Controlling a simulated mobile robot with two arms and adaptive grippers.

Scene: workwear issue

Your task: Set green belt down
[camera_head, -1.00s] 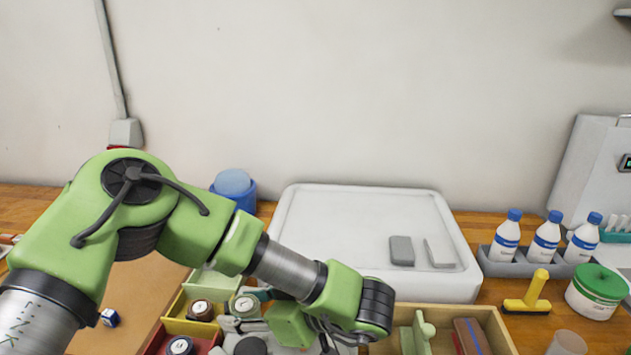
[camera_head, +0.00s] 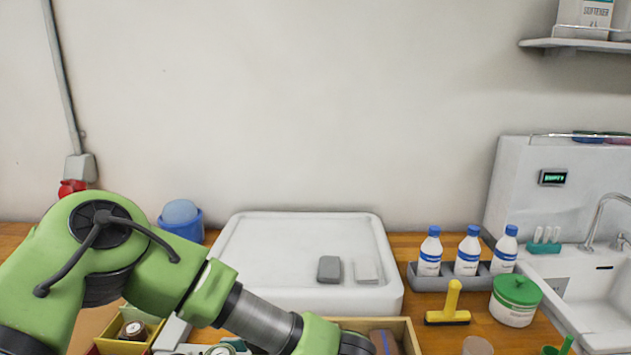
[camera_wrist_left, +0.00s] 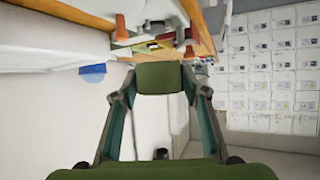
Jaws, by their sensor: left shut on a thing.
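My left gripper (camera_wrist_left: 160,92) shows in the left wrist view, its two fingers on either side of a dark olive-green piece, which I take to be the green belt (camera_wrist_left: 160,77). The gripper is shut on it, and the belt is held out at the fingertips. In the head view my left arm reaches across the lower left, and its gripper and the belt are out of the frame. My right gripper is in neither view.
A white tray (camera_head: 235,260) holds a dark grey block (camera_head: 329,269) and a paler one. Right of it stand several bottles in a grey rack (camera_head: 430,281), a yellow squeegee (camera_head: 452,304), a green-lidded tub (camera_head: 515,300) and a sink (camera_head: 600,280). A blue container (camera_head: 182,226) stands behind my arm.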

